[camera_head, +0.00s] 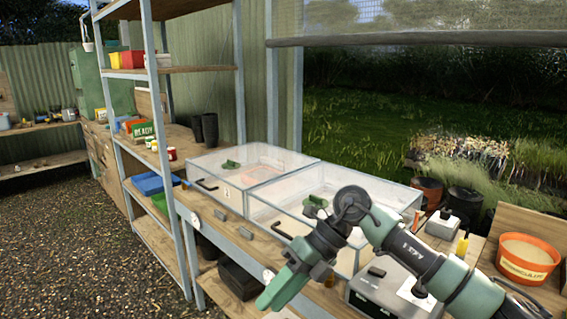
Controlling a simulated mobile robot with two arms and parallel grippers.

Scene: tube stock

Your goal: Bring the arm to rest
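My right arm comes in from the lower right, bent at a dark joint above the bench. Its green gripper (270,300) points down and to the left, in front of the bench's front edge. The fingers show as one green wedge from the side, so I cannot tell whether they are open or shut. I see nothing held at the tips. My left gripper is not in view.
Two clear-lidded boxes (205,180) stand on the wooden bench behind my arm. A grey device (375,295) and an orange tub (527,258) sit at the right. A metal shelf rack (160,130) stands left. The gravel floor (70,230) is clear.

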